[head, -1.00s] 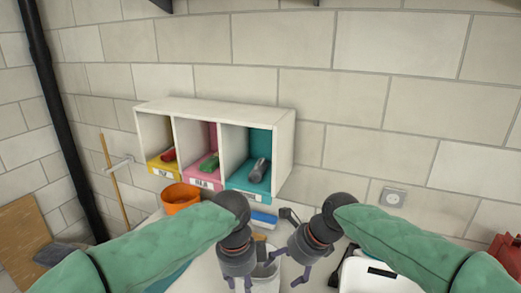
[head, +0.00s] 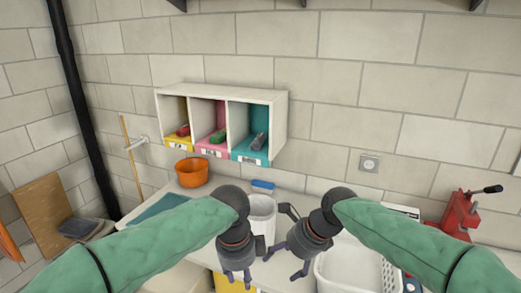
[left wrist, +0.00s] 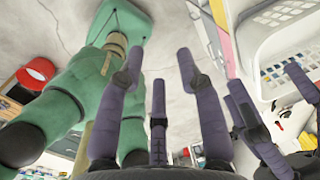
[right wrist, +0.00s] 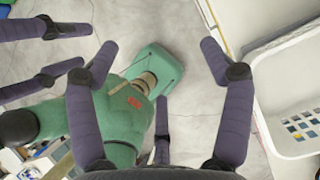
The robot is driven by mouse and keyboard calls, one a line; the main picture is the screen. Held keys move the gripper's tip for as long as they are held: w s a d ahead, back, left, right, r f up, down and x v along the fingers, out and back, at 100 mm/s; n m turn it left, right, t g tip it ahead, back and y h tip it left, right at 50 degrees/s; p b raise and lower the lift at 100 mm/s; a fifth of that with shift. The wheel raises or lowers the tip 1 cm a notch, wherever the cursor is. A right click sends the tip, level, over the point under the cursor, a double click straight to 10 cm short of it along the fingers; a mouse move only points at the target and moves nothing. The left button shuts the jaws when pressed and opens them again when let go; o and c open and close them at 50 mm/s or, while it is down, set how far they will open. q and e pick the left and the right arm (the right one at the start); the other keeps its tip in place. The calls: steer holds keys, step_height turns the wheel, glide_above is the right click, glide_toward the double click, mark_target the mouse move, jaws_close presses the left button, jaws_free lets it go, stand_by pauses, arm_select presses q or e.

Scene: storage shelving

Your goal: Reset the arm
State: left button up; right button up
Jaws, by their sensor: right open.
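Both my arms are in green sleeves and reach forward, bent inward, in the head view. My left gripper (head: 238,276) points down near the bottom middle, with its fingers spread and nothing between them in the left wrist view (left wrist: 158,75). My right gripper (head: 284,270) is close to its right, also pointing down. It is open and empty in the right wrist view (right wrist: 158,70). The two grippers are apart. My green base shows below them in both wrist views.
A white cubby shelf (head: 222,91) holds yellow, pink and teal bins with tools. On the counter are an orange bucket (head: 191,173), a white container (head: 263,207), a white basket (head: 335,277) and a red press (head: 462,213). Bare concrete floor shows below.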

arm_select(q)
step_height(320, 180, down, 28)
steer(key=n+g+h, duration=0.1)
steer(key=n+h, duration=0.1)
steer(key=n, duration=0.8)
arm_select(e)
step_height(320, 180, down, 28)
steer(key=s+d+n+g, duration=0.1)
steer(key=s+d+n, duration=0.1)
steer(key=n, duration=0.7)
arm_select(q)
steer(key=s+a+f+n, duration=0.2)
steer(key=s+f+n, duration=0.5)
steer(key=s+f, duration=0.1)
steer(key=s+a+f+n+h, duration=0.1)
steer(key=s+a+f+n, duration=0.2)
steer(key=s+f+n, duration=0.5)
step_height(320, 180, down, 2)
steer(key=shift+s+a+f, duration=0.15)
arm_select(e)
steer(key=s+d+f+n+g+h, duration=0.1)
steer(key=s+f+n, duration=1)
steer(key=s+f, duration=0.7)
steer(key=shift+s+d+f, duration=0.25)
steer(key=shift+s+d, duration=0.05)
